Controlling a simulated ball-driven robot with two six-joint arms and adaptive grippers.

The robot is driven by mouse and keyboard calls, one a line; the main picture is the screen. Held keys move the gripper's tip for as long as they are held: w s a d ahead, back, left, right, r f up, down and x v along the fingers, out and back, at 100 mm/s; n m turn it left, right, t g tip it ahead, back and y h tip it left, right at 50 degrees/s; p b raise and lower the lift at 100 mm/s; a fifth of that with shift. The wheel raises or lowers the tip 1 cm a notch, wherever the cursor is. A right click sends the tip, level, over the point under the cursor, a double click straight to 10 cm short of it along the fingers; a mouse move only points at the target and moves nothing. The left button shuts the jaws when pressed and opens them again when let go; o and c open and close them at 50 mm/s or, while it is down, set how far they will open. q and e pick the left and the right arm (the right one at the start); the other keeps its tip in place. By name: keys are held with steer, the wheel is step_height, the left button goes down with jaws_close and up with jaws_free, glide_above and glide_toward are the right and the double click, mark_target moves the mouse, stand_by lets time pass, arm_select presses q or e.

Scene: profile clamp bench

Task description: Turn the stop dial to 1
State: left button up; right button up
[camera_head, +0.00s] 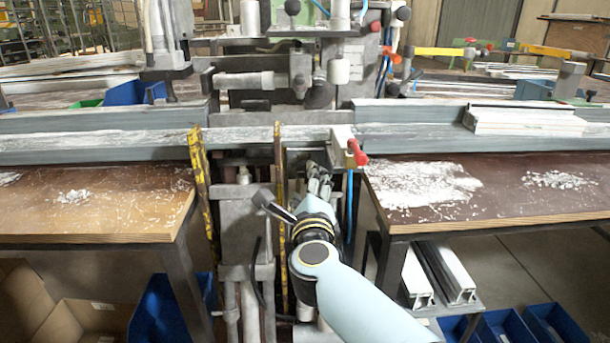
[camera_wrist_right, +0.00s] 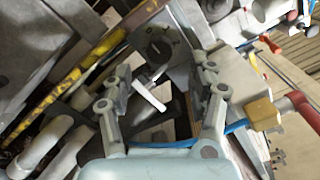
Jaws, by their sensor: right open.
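The stop dial (camera_wrist_right: 158,44) shows in the right wrist view as a dark round disc on a grey plate, with small marks near it that are too small to read. In the head view I cannot make the dial out. My right gripper (camera_head: 320,184) reaches forward into the gap between the two wooden benches. In the right wrist view my right gripper (camera_wrist_right: 164,76) is open, and the dial lies beyond its fingertips, between them in the picture. A short white bar (camera_wrist_right: 149,96) shows between the fingers. My left gripper is out of view.
A yellow-edged upright (camera_head: 200,185) stands left of my right arm. A red-handled lever (camera_head: 357,152) and a blue hose (camera_head: 350,205) are just right of the gripper. Wooden benches (camera_head: 100,236) and (camera_head: 490,222) flank the gap, below the long metal rail (camera_head: 100,146).

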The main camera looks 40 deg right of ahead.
mark_target(305, 173)
steer(key=x, duration=0.5)
steer(key=shift+w+d, duration=0.15)
steer(key=shift+w, duration=0.2)
steer(key=c, duration=1.1)
steer(key=shift+c, duration=0.2)
steer(key=shift+b, duration=0.35)
steer(key=m+b, duration=0.1)
steer(key=m, duration=0.2)
steer(key=m+b, duration=0.1)
steer(key=m, duration=0.2)
steer(key=shift+f+m, duration=0.2)
steer(key=shift+m, duration=0.1)
steer(key=m+b, duration=0.2)
steer(key=m, duration=0.3)
steer(key=shift+b, duration=0.4)
steer(key=shift+r, duration=0.1)
